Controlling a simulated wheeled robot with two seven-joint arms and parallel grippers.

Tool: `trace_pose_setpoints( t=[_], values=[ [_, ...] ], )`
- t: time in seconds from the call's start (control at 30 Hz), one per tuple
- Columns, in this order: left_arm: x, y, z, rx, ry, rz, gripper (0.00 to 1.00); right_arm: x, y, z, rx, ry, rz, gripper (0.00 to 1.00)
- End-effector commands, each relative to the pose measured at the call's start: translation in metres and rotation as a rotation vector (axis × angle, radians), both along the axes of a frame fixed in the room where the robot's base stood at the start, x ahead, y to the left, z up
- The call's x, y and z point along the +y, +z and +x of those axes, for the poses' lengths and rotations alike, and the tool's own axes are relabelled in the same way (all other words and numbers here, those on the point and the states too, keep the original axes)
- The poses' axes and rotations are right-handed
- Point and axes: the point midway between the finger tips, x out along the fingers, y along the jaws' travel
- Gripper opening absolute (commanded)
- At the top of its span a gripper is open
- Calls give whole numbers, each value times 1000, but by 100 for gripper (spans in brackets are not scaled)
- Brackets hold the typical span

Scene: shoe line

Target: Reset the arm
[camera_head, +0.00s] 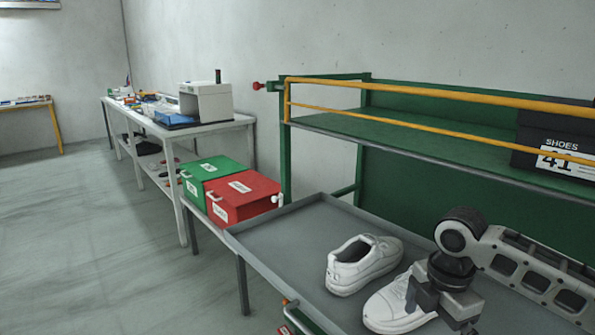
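My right arm comes in from the right over the grey tray table (285,255). Its gripper (440,312) is low, at the right end of a white shoe (392,307). The fingers look spread apart, and the gripper covers part of that shoe. Whether a finger touches the shoe cannot be told. A second white shoe (362,263) stands upright on the table, to the left of the first and clear of the gripper. My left gripper is not in view.
A green shelf (420,140) with yellow rails (400,122) stands behind the table and carries a black shoe box (555,145). A red box (242,197) and a green box (208,172) sit at the table's left. The table's left part is bare.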

Motion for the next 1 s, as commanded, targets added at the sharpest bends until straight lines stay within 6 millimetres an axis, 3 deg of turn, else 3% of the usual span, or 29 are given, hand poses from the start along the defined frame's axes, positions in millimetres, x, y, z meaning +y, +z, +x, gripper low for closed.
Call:
trace_pose_setpoints(
  t=[0.33, 0.43, 0.53, 0.67, 1.0],
  values=[
    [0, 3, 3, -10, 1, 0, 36, 89, -69, -60, -45, -143, 137, 100],
    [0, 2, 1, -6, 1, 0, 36, 117, -85, -88, -63, -286, 226, 100],
    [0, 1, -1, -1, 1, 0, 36, 132, -94, -115, -78, -485, 310, 100],
    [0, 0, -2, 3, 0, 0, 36, 129, -102, -147, -88, -798, 385, 100],
    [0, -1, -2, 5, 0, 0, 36, 63, -113, -213, -147, -1459, 346, 100]
  ],
)
